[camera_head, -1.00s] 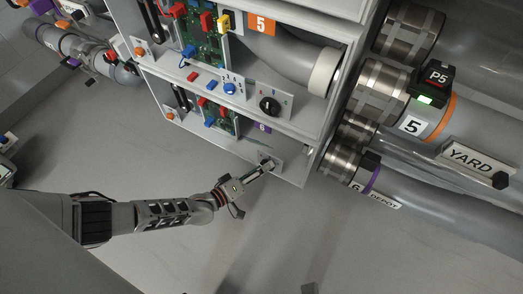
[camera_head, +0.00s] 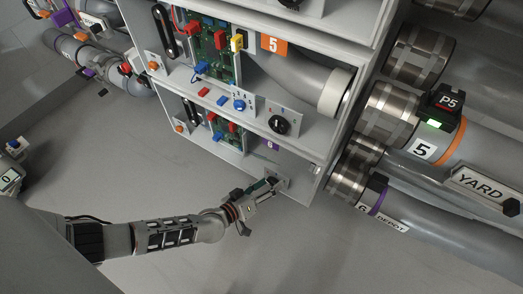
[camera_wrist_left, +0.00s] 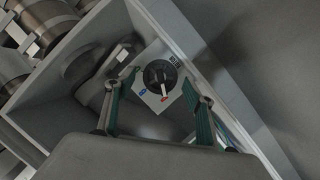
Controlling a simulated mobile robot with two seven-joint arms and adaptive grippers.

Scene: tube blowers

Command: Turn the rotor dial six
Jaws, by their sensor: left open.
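Rotor dial six is a round black knob with a pale pointer line (camera_wrist_left: 159,73), on a white plate with a blue and a red mark, in the left wrist view. In the head view its plate (camera_head: 283,181) shows at the lower bay's right end, the knob mostly hidden by my gripper. My left gripper (camera_head: 273,185) is open at the plate. In the left wrist view its green-padded fingers (camera_wrist_left: 161,84) stand on either side of the knob, with gaps visible; contact cannot be made out. My right gripper is not in view.
Above, bay five has a similar black dial (camera_head: 284,123), a blue knob (camera_head: 239,104) and a circuit board (camera_head: 214,50). The purple label (camera_head: 270,146) marks the lower bay. Thick pipes (camera_head: 430,215) lie to the right. The floor (camera_head: 330,255) below the cabinet is clear.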

